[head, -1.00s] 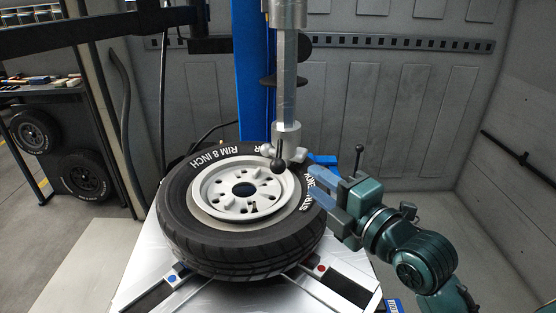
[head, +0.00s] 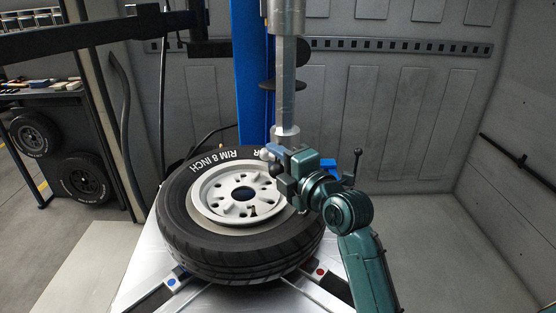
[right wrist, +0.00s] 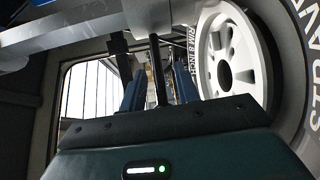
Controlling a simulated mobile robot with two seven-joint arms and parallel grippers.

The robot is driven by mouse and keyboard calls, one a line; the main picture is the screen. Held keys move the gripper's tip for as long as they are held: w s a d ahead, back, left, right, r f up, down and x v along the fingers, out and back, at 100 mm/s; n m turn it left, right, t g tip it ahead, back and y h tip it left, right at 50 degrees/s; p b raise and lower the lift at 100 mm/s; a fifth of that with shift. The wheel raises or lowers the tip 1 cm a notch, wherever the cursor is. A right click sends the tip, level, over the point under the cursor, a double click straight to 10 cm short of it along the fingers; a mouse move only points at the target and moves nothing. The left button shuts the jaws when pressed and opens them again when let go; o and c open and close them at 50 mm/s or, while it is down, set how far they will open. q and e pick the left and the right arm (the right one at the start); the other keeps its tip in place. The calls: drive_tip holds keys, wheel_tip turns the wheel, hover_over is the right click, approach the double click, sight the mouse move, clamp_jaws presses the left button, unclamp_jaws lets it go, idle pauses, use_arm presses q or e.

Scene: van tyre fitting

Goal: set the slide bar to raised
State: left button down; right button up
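The slide bar (head: 287,82) is a silver, upright, angular bar, with its lower end close above the rim of the tyre (head: 190,225). My right gripper (head: 276,160) is at the foot of the bar, beside its mount head, and hides the black ball-ended handle there in the head view. In the right wrist view a dark rod (right wrist: 157,70) stands between the blue-padded fingers of my right gripper (right wrist: 160,92), with gaps visible on both sides. The fingers are apart. My left gripper is not in view.
A blue column (head: 250,75) stands behind the bar. A black ball-topped lever (head: 357,157) stands right of my gripper. A rack with spare wheels (head: 85,175) is at the left. The floor at the right is clear.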

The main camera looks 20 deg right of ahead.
drive_tip(key=shift+c, duration=0.4)
clamp_jaws()
